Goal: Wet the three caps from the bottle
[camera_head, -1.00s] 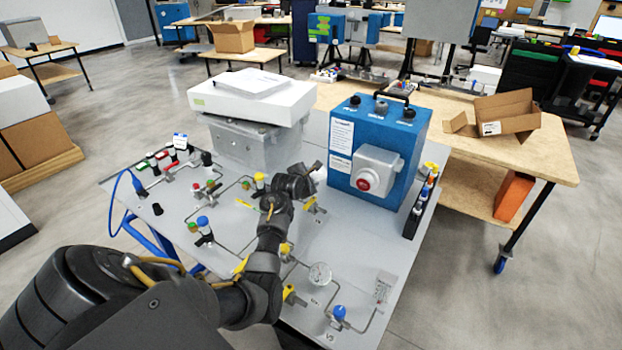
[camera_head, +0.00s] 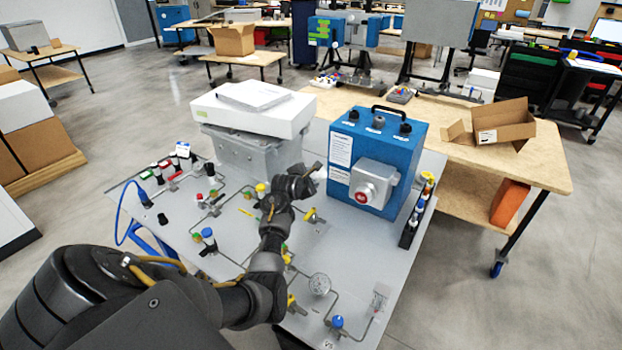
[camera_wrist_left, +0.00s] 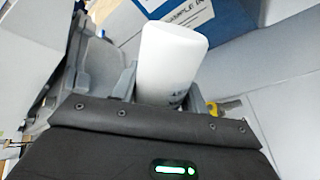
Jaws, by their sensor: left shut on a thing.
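My left gripper (camera_head: 310,173) is shut on a white bottle (camera_wrist_left: 172,58). In the left wrist view the bottle stands out, tilted, between the fingers. Small coloured caps sit on the panel fittings, including a yellow one (camera_head: 261,188), a blue one (camera_head: 207,232) and another blue one (camera_head: 337,321). I cannot tell which three the task means. My right gripper is not in view.
A grey metal box (camera_head: 245,155) carries a white case (camera_head: 255,112) at the panel's back. A round gauge (camera_head: 319,284) and thin tubes stand near the front. A black rack of small bottles (camera_head: 411,228) lines the right edge.

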